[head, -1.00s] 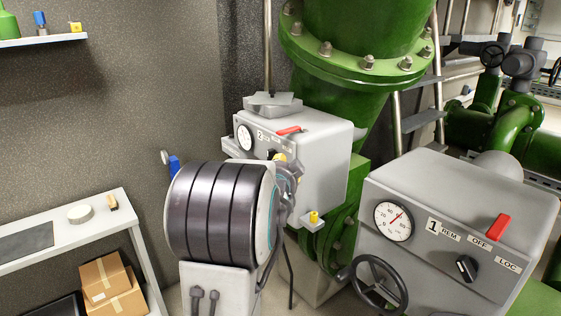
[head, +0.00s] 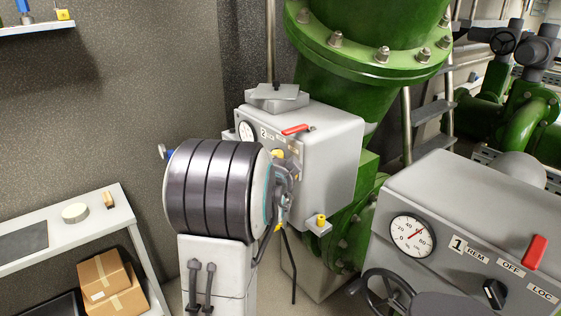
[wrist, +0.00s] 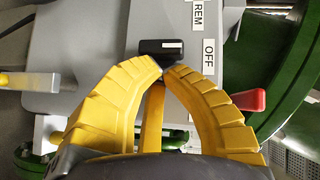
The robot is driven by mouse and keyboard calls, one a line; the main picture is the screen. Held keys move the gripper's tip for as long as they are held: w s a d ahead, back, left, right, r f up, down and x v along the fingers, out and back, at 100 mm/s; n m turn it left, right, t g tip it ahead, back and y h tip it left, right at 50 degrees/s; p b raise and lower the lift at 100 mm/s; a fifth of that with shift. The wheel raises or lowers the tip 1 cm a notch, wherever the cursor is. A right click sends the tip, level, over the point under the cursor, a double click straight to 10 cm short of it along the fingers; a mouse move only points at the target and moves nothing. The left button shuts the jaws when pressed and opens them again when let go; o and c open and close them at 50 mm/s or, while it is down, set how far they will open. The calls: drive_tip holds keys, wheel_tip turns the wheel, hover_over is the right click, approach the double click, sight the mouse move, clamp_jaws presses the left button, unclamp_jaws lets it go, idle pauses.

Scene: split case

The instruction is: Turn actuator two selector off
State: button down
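Actuator two is the grey box (head: 330,150) marked 2 in the head view, with a gauge and a red lever (head: 296,129). In the wrist view its black selector knob (wrist: 160,46) lies level across the picture. The knob's white mark is at its right end, pointing toward the OFF label (wrist: 209,57); the REM label (wrist: 198,13) is higher. My gripper (wrist: 164,69) has its yellow fingertips nearly together at the knob's lower edge, with nothing seen between them. Whether they touch the knob is unclear. In the head view my arm hides most of the gripper and the knob.
Actuator one (head: 470,215), with a gauge, handwheel and selector, stands close at right. A large green flanged pipe (head: 365,45) rises behind actuator two. A bench (head: 95,232) with cardboard boxes (head: 108,285) below is at left. A yellow-capped fitting (head: 320,222) projects from actuator two.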

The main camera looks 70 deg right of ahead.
drive_tip(key=shift+f+b, duration=0.15)
drive_tip(key=shift+b, duration=0.2)
drive_tip(key=b, duration=0.2)
drive_tip(key=f+h+b, duration=0.1)
drive_tip(key=b, duration=0.2)
drive_tip(key=shift+w+d+m, duration=0.25)
drive_tip(key=shift+w+m, duration=0.05)
drive_tip(key=shift+m, duration=0.1)
drive_tip(key=shift+r+b, duration=0.15)
drive_tip(key=shift+b, duration=0.9)
